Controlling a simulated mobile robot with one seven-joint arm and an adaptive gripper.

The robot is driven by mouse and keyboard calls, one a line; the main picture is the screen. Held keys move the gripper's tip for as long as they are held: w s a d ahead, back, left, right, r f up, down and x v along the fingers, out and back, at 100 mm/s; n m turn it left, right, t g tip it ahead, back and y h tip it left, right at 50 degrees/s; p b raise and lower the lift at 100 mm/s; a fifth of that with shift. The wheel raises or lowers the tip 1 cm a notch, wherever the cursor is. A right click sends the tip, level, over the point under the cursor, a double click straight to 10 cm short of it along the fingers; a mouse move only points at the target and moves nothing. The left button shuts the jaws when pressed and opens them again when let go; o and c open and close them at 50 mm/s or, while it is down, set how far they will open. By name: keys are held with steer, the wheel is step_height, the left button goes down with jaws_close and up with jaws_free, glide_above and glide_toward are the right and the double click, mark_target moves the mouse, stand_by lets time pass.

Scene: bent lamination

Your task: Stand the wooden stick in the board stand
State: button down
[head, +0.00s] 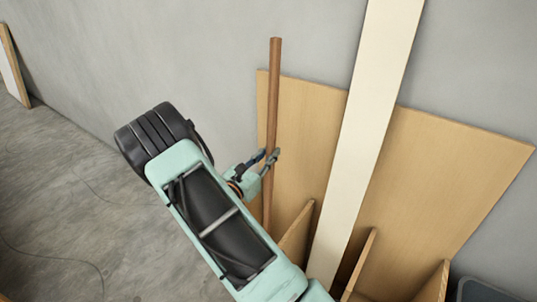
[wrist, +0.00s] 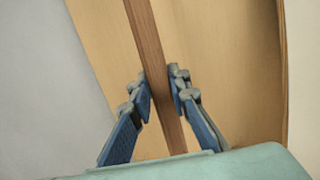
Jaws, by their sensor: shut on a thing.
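The wooden stick (head: 273,90) is a long brown rod, close to upright in the head view. My gripper (head: 267,160) is shut around it partway along its length. In the wrist view, the two blue-padded fingers of my gripper (wrist: 162,95) stand on either side of the stick (wrist: 146,40). The board stand (head: 460,140) has a light wood back panel and several low upright dividers (head: 297,235) in front. The stick is in front of the panel's left part, left of the dividers. Its lower end is hidden behind my arm.
A tall cream board (head: 372,110) leans in the stand, right of the stick. A grey wall (head: 180,50) is behind. Another framed board (head: 14,65) leans at far left. The grey floor (head: 60,200) at left is mostly clear, with a thin cable. A dark bin (head: 485,291) sits at lower right.

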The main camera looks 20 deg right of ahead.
steer(key=c, duration=1.7)
jaws_free()
steer(key=shift+c, duration=0.2)
steer(key=r+v, duration=0.1)
steer(key=v, duration=1.1)
steer(key=shift+f, duration=0.4)
